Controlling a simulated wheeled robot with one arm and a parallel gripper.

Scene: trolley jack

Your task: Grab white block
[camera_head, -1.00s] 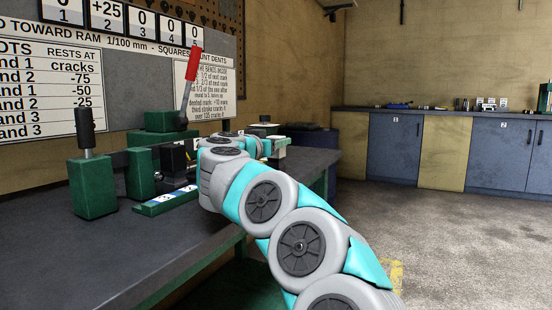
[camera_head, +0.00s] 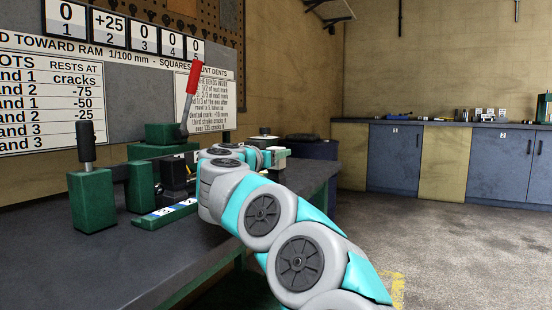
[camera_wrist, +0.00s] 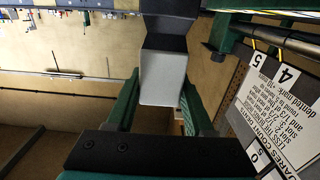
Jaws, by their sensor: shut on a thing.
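A pale grey-white block (camera_wrist: 164,76) sits between the two green fingers of my gripper (camera_wrist: 160,92) in the wrist view. My gripper is shut on it, with a finger along each side. A dark part touches or overlaps the block's upper end in that view; I cannot tell whether they are joined. In the head view my arm reaches over the workbench and hides most of the gripper.
The dark workbench (camera_head: 70,250) carries a green press with a red-handled lever (camera_head: 193,85), a green block with a black post (camera_head: 92,200) and a green marked strip (camera_head: 165,213). A lettered board (camera_head: 50,100) stands behind. Blue cabinets (camera_head: 395,158) line the far wall; floor at right is clear.

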